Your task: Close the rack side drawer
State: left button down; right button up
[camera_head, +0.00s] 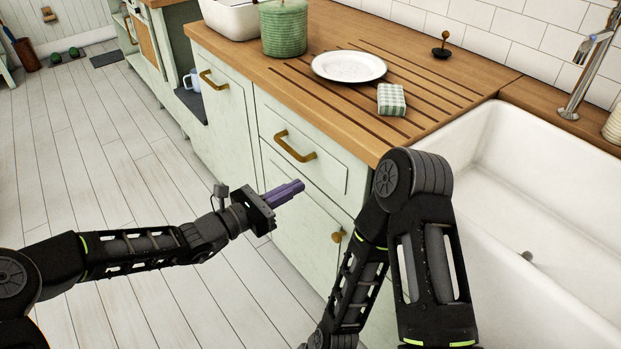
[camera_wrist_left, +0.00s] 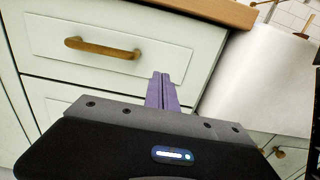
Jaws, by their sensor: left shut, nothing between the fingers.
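A pale green drawer front (camera_head: 311,139) with a brass bar handle (camera_head: 295,147) sits just under the wooden counter. It looks flush or nearly flush with the cabinet; I cannot tell if a small gap is left. The same drawer (camera_wrist_left: 113,60) fills the upper part of the left wrist view. My left gripper (camera_head: 286,192) has its purple fingers shut and empty, in front of the cabinet and below the handle. In the left wrist view its fingers (camera_wrist_left: 162,90) overlap the drawer's lower right area; contact cannot be told. My right arm shows, but its gripper is out of view.
A plate (camera_head: 349,66), a checked sponge (camera_head: 391,99) and a green canister (camera_head: 284,30) stand on the wooden counter (camera_head: 450,75). A white sink (camera_head: 545,190) lies to the right. A lower front has a brass knob (camera_head: 338,236).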

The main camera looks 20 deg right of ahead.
pick_arm(q)
jog(key=v, duration=0.6)
dwell(0.3)
